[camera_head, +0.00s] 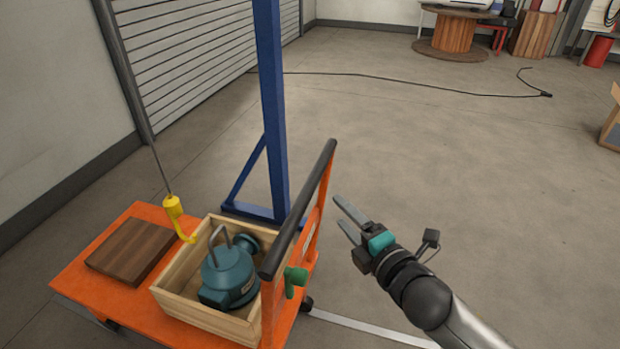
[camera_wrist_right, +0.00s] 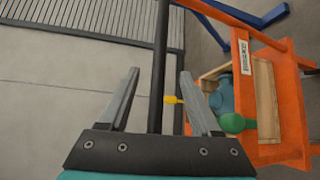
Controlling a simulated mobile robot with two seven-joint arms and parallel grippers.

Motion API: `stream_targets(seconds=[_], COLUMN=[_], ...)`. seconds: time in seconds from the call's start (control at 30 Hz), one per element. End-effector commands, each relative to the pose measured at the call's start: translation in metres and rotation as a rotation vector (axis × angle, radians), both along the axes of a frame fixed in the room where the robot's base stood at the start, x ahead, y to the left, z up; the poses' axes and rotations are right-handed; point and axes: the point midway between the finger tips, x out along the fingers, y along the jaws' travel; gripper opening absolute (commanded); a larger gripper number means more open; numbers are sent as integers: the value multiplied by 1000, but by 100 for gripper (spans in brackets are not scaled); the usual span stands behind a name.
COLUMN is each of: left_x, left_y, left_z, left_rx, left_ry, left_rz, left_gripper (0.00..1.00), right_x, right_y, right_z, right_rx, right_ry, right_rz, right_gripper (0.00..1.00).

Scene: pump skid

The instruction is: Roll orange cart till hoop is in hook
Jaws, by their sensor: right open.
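The orange cart (camera_head: 72,277) stands at the lower left with a black push handle (camera_head: 300,208). On it, a wooden crate (camera_head: 180,300) holds a teal pump (camera_head: 229,277) with a grey hoop (camera_head: 213,236) on top. A yellow hook (camera_head: 174,212) hangs on a cable, left of the hoop and apart from it in the picture. My right gripper (camera_head: 339,211) is open and empty, right of the handle. In the right wrist view the handle (camera_wrist_right: 160,70) appears between the open fingers (camera_wrist_right: 160,78), with no visible contact. My left gripper is out of view.
A brown wooden block (camera_head: 130,248) lies on the cart's left part. A green knob (camera_head: 296,279) is on the handle frame. A blue post (camera_head: 272,110) stands behind the cart. A black cable (camera_head: 400,80) crosses the floor farther back.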

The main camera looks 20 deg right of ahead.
Motion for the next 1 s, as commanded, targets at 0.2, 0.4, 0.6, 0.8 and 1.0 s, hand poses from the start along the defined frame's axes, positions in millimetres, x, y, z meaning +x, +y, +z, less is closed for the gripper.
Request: stream_targets(seconds=[0.2,0.4,0.6,0.8,1.0], left_x=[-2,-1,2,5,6], left_y=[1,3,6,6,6], left_z=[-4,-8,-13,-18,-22], left_rx=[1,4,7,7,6], left_ry=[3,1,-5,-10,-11], left_rz=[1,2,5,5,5], left_gripper=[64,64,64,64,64], right_x=[29,56,84,111,130], right_y=[5,10,15,20,23], right_z=[-3,-8,-12,-16,-19], right_rx=[3,3,4,4,5], right_ry=[-3,-1,-1,-1,1], right_rz=[-2,-2,-2,-1,-2], right_gripper=[64,64,64,64,64])
